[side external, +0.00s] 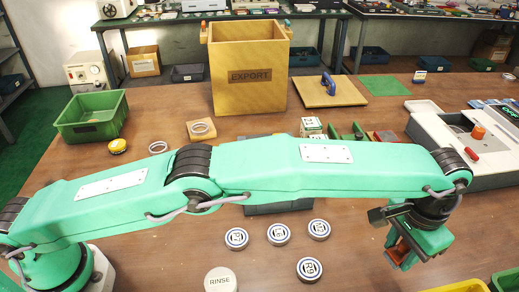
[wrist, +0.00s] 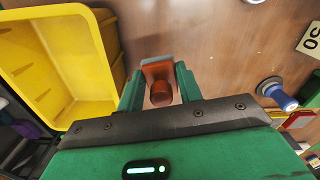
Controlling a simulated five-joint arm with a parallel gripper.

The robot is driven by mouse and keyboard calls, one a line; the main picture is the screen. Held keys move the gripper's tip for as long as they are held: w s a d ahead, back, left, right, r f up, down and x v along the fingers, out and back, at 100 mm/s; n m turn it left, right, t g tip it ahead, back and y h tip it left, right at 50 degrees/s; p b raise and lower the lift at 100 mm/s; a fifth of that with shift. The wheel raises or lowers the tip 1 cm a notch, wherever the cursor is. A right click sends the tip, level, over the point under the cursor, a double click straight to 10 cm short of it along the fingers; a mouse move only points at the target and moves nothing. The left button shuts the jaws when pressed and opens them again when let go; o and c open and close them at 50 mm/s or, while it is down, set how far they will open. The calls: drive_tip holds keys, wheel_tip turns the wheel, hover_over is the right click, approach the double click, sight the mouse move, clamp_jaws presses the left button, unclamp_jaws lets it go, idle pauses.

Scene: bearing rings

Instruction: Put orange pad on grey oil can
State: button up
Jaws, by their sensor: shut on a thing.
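My gripper (side external: 408,255) is at the right front of the bench, pointing down, above the wood. In the wrist view its two green fingers (wrist: 159,90) are shut on an orange-brown piece (wrist: 161,94) with a flat plate and a round knob. By colour this is the orange pad; it also shows between the fingers in the side view (side external: 401,250). I cannot make out a grey oil can in either view; my arm hides part of the middle of the bench.
A yellow bin (wrist: 58,58) lies left of my gripper in the wrist view. Several round labelled tins (side external: 278,234) stand on the bench left of my gripper. A grey tray (side external: 280,208) is partly behind my arm. A wooden EXPORT box (side external: 249,94) stands at the back.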

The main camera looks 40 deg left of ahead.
drive_tip(key=shift+s+a+r, duration=0.15)
drive_tip(key=shift+s+r, duration=0.2)
drive_tip(key=shift+r, duration=0.25)
drive_tip(key=s+a+r, duration=0.3)
drive_tip(key=s+r, duration=0.1)
drive_tip(key=r, duration=0.1)
wheel_tip(320, 180, up, 3)
drive_tip(key=m, duration=0.2)
hover_over(217, 281)
drive_tip(key=shift+f, duration=0.1)
drive_tip(key=shift+f, duration=3.9)
drive_tip(key=shift+f, duration=0.15)
